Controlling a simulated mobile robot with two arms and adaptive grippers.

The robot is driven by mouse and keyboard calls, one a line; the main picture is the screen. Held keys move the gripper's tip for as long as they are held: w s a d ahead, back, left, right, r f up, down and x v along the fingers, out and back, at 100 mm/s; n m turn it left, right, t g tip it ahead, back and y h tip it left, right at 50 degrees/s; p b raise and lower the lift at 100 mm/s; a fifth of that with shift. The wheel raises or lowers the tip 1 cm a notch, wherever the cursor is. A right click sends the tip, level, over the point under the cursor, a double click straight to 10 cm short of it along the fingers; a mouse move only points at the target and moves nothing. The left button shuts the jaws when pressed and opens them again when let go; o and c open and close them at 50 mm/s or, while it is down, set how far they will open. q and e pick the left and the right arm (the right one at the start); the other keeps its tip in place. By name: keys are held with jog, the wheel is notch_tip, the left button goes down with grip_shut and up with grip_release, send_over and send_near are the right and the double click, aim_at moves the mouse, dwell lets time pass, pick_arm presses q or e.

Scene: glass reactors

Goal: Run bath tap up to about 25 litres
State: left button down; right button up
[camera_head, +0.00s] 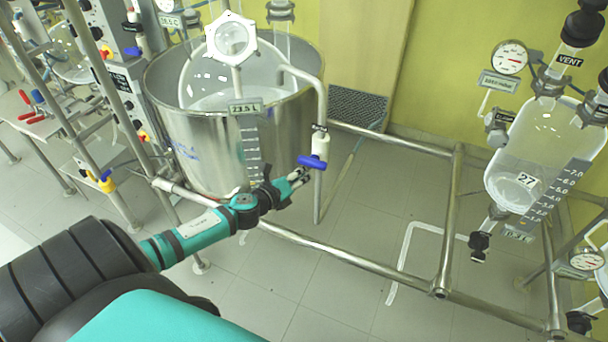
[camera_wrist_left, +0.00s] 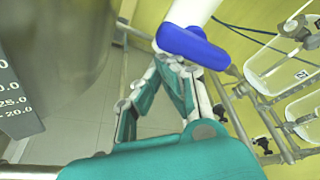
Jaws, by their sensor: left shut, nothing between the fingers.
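The steel bath (camera_head: 215,140) stands at the upper left of the head view, with liquid inside and a sign (camera_head: 246,108) reading 23.5 L. A graduated scale (camera_head: 253,150) runs down its front, and part of it shows in the left wrist view (camera_wrist_left: 18,95). The bath tap is a white pipe with a blue handle (camera_head: 312,162), right of the bath; the handle lies crosswise to the pipe. My left gripper (camera_head: 304,174) is shut and empty, its tips at or just below the blue handle (camera_wrist_left: 195,47). I cannot tell whether they touch. My right gripper is not in view.
A steel frame rail (camera_head: 340,257) runs in front of the bath toward the right. A glass reactor (camera_head: 540,150) labelled 27 hangs at the right with a gauge (camera_head: 510,57). More rigs with coloured valves stand at the left. Floor shows between the rails.

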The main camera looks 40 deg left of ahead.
pick_arm(q)
jog(key=shift+w+a+r, duration=0.1)
jog(key=shift+a+r, duration=0.1)
jog(key=shift+r, duration=0.15)
